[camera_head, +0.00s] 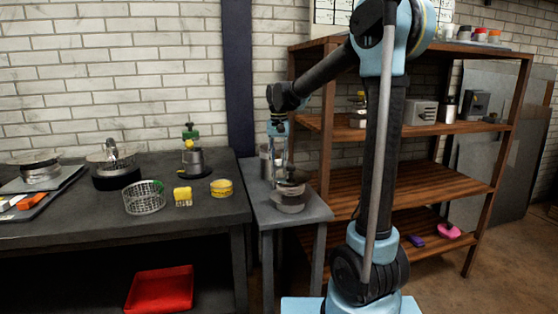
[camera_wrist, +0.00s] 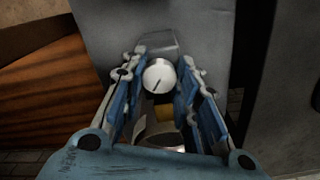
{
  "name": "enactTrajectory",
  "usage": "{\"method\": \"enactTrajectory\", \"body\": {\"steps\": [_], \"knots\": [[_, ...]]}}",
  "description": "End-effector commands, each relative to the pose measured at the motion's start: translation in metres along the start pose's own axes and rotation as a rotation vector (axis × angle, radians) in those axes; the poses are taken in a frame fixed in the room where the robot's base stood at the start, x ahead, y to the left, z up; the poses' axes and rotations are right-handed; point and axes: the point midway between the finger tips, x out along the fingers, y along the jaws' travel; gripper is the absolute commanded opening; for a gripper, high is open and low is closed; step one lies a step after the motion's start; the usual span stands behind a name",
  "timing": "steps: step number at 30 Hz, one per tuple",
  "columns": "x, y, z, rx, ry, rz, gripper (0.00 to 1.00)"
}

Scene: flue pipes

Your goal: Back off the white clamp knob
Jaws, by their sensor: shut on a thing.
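The white clamp knob (camera_wrist: 159,76) is round, with a dark line across its face. In the wrist view it sits between the two fingertips of my gripper (camera_wrist: 162,70), which is shut on it. Below it in that view are a yellowish part (camera_wrist: 164,112) and a curved metal edge (camera_wrist: 160,138), partly hidden by my fingers. In the head view my gripper (camera_head: 279,160) points down over the small grey table (camera_head: 314,210), above a round grey piece (camera_head: 288,206). The knob is too small to make out there.
A metal cylinder (camera_head: 266,160) stands close behind my gripper on the small table. The dark bench (camera_head: 80,222) to the left carries a mesh basket (camera_head: 144,198), yellow pieces (camera_head: 221,188) and a green-topped fixture (camera_head: 191,157). A wooden shelf (camera_head: 430,180) stands close on the right.

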Motion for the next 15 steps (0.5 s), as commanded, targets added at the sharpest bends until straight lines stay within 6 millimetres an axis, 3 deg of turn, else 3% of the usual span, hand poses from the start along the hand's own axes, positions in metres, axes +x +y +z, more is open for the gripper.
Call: {"method": "enactTrajectory", "body": {"steps": [15], "knots": [[-0.0003, 0.0012, -0.0010, -0.358, 0.002, 0.001, 0.05]]}}
